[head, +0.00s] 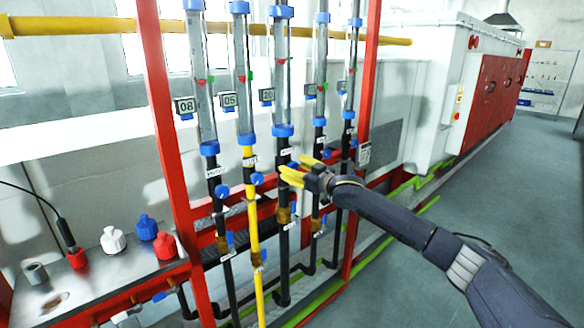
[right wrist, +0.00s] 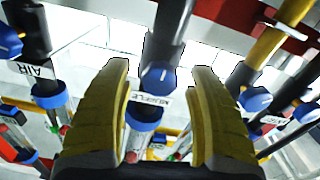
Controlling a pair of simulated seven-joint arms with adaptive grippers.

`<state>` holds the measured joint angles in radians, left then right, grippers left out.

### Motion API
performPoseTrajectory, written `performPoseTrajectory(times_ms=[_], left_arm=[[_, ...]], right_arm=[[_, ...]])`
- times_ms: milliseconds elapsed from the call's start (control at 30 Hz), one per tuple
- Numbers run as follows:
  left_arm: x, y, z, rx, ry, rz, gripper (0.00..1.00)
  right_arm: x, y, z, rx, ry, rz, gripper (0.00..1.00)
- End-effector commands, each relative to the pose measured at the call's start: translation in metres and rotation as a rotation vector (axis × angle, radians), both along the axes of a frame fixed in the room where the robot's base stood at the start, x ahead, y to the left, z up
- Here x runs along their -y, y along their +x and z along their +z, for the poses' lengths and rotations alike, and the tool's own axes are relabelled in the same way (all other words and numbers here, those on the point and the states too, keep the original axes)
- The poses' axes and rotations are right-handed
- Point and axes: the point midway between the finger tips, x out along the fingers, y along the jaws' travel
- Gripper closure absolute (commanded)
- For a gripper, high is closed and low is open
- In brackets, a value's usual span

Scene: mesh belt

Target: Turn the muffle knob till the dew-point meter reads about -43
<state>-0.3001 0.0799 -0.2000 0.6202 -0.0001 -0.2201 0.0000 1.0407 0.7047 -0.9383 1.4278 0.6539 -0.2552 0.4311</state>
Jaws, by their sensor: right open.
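The muffle knob (right wrist: 158,75) is a small blue knob on the middle dark pipe, above a white label reading MUFFLE (right wrist: 150,98) in the right wrist view. My right gripper (head: 292,168) has yellow fingers and is open in front of the middle pipe. In the right wrist view its fingers stand on either side of the knob, with gaps visible. My left gripper is not in view.
Several glass flow tubes (head: 283,60) with blue fittings stand in a red frame (head: 165,110). A yellow pipe (head: 252,200) with its own blue knob (head: 257,179) is just left of the middle one. A bench (head: 110,270) at left holds white, blue and red fittings.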

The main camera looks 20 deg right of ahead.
Motion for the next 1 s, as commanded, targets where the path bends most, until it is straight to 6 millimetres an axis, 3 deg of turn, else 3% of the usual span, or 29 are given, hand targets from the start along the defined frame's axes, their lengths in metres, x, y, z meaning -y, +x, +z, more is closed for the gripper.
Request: performPoseTrajectory(times_ms=[567, 1000], left_arm=[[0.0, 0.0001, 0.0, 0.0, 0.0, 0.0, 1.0], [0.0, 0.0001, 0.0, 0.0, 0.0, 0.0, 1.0]], right_arm=[[-0.0045, 0.0101, 0.0004, 0.001, 0.0, -0.001, 0.41], [-0.0043, 0.0099, 0.0005, 0.001, 0.0, -0.001, 0.92]])
